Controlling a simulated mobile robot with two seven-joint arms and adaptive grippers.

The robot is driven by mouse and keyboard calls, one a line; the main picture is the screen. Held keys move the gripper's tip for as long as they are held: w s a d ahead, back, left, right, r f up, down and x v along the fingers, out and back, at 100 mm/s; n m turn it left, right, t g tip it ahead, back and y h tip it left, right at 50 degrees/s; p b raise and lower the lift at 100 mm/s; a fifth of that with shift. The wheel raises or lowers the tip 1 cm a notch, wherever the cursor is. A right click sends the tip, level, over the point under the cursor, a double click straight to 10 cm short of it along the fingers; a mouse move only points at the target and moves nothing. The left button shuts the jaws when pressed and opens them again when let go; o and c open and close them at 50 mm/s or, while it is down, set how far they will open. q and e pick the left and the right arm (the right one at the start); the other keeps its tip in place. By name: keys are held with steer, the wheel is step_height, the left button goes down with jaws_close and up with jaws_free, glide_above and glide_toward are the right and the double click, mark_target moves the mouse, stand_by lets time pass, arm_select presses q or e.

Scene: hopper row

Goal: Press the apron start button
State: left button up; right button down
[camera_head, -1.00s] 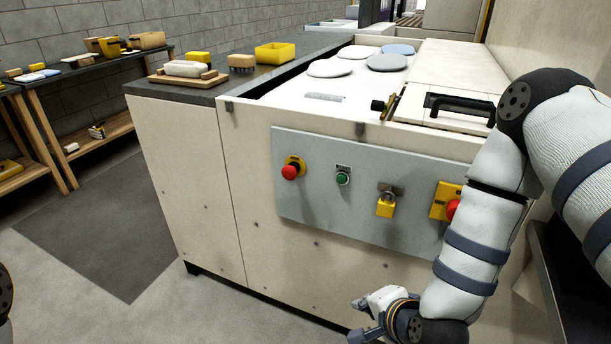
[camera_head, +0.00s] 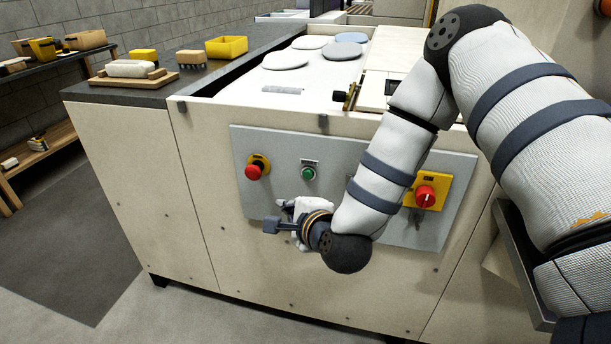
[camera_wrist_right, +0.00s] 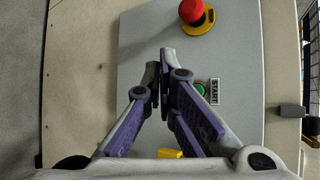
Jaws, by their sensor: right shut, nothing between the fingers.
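The green start button (camera_head: 308,173) sits on the grey control panel (camera_head: 281,150) on the machine's front, under a small label. In the right wrist view the green button (camera_wrist_right: 199,89) shows partly behind a finger, beside a plate reading START. My right gripper (camera_head: 284,207) is below and slightly left of the button in the head view, apart from it. In the wrist view the right gripper's fingers (camera_wrist_right: 165,54) are shut and empty, pointing toward the panel. My left gripper is not in view.
A red mushroom button (camera_head: 254,170) is left of the green one; it also shows in the wrist view (camera_wrist_right: 192,11). A red rotary switch (camera_head: 426,195) on yellow is at right. A yellow padlock (camera_wrist_right: 168,153) shows low in the wrist view; my arm hides it in the head view.

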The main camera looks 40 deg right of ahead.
mark_target(308, 174)
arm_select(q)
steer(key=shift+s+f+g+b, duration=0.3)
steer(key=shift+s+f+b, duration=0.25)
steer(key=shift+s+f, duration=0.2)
arm_select(e)
steer(key=shift+w+d, duration=1.4)
steer(key=shift+d, duration=0.25)
steer(key=shift+w+d, duration=1.4)
steer(key=shift+d, duration=0.2)
steer(key=shift+w+d, duration=0.25)
steer(key=shift+d, duration=0.05)
steer(key=shift+w+d, duration=0.3)
steer(key=shift+d, duration=0.05)
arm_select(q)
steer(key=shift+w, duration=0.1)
arm_select(e)
steer(key=shift+s+a, duration=0.1)
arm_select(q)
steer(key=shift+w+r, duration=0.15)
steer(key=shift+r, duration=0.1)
arm_select(e)
steer(key=shift+s+a, duration=0.5)
steer(key=shift+a, duration=0.05)
